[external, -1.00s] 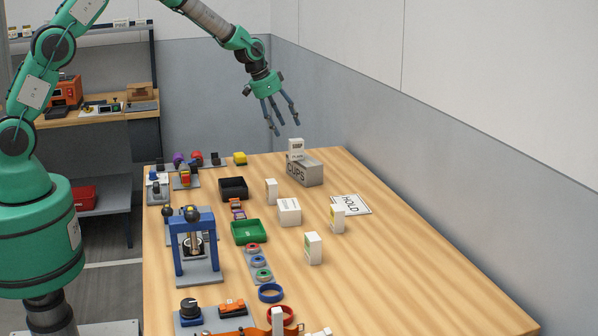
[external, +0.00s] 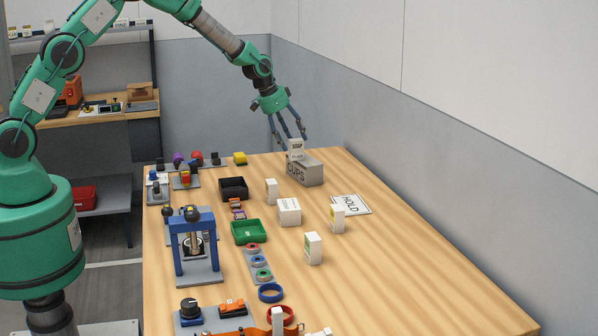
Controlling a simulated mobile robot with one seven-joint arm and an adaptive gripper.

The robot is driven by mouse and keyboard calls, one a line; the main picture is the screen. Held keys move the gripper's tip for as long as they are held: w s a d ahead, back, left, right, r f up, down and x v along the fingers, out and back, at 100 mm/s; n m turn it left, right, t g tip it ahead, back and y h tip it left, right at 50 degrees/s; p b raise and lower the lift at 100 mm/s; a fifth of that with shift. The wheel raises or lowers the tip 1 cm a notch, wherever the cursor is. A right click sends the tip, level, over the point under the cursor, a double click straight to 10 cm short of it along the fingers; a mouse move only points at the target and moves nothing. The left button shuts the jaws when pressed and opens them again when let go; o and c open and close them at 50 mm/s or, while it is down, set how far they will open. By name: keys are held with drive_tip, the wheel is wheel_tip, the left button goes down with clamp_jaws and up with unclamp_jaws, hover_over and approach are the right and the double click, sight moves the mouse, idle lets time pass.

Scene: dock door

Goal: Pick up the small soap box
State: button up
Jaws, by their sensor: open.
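The small soap box (external: 296,150) is white with dark "SOAP" lettering. It stands upright on or against the grey box marked "CUPS" (external: 311,171) at the far part of the table; the exact contact is hard to tell. My gripper (external: 290,142) points down with its fingers spread. Its fingertips are right at the top of the soap box, close around or just behind it. I cannot tell whether any finger touches the box.
Several other white boxes stand near, including a larger one (external: 289,211) and one by the "HOLD" sign (external: 351,204). A green tray (external: 249,231), black bin (external: 233,188) and blue press (external: 195,240) are left. The table's right side is clear.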

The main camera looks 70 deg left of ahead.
sight(295, 141)
drive_tip(key=shift+b+x, duration=0.3)
drive_tip(key=shift+x, duration=2.3)
drive_tip(key=shift+r, duration=0.1)
drive_tip(key=c, duration=1.4)
drive_tip(key=shift+w+r, duration=0.1)
drive_tip(key=shift+r, duration=0.05)
drive_tip(key=shift+c, duration=0.2)
drive_tip(key=shift+r, duration=0.55)
wheel_tip(295, 141, up, 2)
drive_tip(key=shift+r+p, duration=0.1)
drive_tip(key=shift+p, duration=0.2)
drive_tip(key=s+d+r, duration=0.1)
drive_tip(key=s+d, duration=0.2)
drive_tip(key=s, duration=1.2)
drive_tip(key=shift+s+d+r, duration=0.2)
drive_tip(key=shift+s+d, duration=0.1)
drive_tip(key=shift+d, duration=0.1)
